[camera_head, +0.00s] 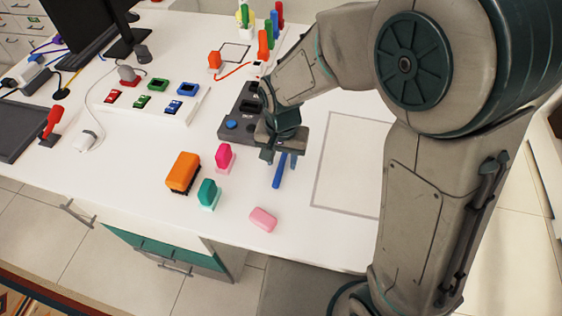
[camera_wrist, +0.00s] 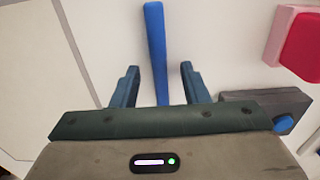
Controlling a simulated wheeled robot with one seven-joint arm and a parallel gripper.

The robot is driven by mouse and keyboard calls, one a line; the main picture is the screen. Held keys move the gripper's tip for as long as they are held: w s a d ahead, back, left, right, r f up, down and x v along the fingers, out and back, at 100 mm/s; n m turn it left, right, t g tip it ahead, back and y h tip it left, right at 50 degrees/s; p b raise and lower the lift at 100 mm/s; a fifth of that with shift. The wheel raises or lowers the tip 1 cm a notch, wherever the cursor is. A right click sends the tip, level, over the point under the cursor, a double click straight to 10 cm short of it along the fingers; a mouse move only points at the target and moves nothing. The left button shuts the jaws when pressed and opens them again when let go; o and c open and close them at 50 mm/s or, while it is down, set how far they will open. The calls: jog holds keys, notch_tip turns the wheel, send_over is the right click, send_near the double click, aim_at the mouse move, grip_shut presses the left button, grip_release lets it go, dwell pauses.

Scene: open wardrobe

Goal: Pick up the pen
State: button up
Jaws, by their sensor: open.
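A blue pen (camera_head: 279,172) lies on the white table, below my gripper in the head view. My gripper (camera_head: 280,158) points down over the table, close to the pen. In the wrist view the blue pen (camera_wrist: 156,45) runs lengthwise from the top edge down between the two fingers of my gripper (camera_wrist: 160,85). The fingers are open, with a gap on each side of the pen, and do not touch it. The lower end of the pen is hidden behind the gripper body. How high the fingertips are above the table is hard to tell.
Left of the pen stand a pink object (camera_head: 225,157), a teal one (camera_head: 208,194) and an orange block (camera_head: 183,172). A light pink eraser (camera_head: 263,219) lies near the front edge. A dark box with a blue button (camera_head: 232,124) is close by. A grey-outlined area (camera_head: 350,160) at right is clear.

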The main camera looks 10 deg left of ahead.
grip_shut()
dwell(0.7)
